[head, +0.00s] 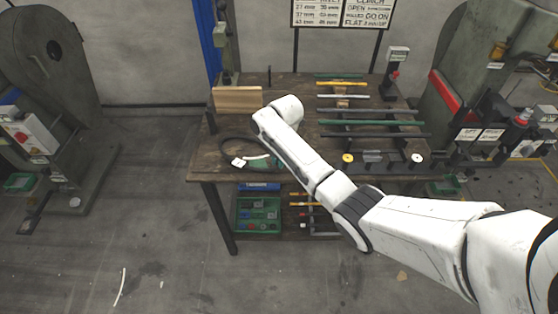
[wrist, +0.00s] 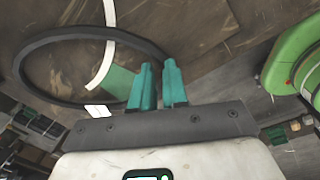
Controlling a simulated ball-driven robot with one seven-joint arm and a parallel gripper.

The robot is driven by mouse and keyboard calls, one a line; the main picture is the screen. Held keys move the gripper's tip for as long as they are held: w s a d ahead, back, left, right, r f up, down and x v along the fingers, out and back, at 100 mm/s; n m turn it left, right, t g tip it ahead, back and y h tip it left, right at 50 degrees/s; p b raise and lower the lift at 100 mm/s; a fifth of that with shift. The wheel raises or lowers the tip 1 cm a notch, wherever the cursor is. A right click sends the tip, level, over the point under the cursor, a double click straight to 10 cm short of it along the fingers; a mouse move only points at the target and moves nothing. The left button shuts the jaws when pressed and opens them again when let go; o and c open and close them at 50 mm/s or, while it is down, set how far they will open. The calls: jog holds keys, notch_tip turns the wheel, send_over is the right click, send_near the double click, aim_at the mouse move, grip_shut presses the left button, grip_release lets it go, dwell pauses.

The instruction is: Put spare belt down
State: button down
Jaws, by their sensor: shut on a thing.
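The spare belt is a black loop (head: 226,141) with a white tag (head: 238,162), at the left front of the wooden workbench (head: 205,168). In the wrist view the belt (wrist: 62,36) spreads left from my gripper (wrist: 158,66), and its tag (wrist: 98,111) hangs at the loop's near side. The teal fingers are shut on the right end of the loop. In the head view my gripper (head: 268,164) is low over the bench edge, partly hidden by my arm. I cannot tell whether the loop rests on the wood.
A wooden block (head: 237,99) stands at the bench's back left. Rods (head: 370,122) lie on racks to the right. A green bin (head: 258,228) sits on the lower shelf. A pale strip (wrist: 109,45) crosses the loop. A large green object (wrist: 290,62) is close at right.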

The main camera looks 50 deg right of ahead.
jog(key=shift+f, duration=0.3)
jog(key=c, duration=1.1)
grip_release()
jog(key=shift+c, duration=0.2)
jog(key=shift+r, duration=0.1)
notch_tip(320, 180, up, 12)
jog(key=s, duration=0.1)
jog(key=s+a+f+m+y, duration=0.1)
jog(key=s+a+f+m, duration=0.4)
jog(key=a, duration=0.4)
jog(key=s+a+f+m, duration=0.4)
jog(key=s+a+m, duration=0.15)
jog(key=a, duration=0.45)
jog(key=s+a+m+h, duration=0.1)
jog(key=s+a+m, duration=0.1)
jog(key=s+m, duration=0.7)
jog(key=s, duration=0.8)
jog(key=shift+s+m, duration=0.25)
jog(key=shift+m, duration=0.1)
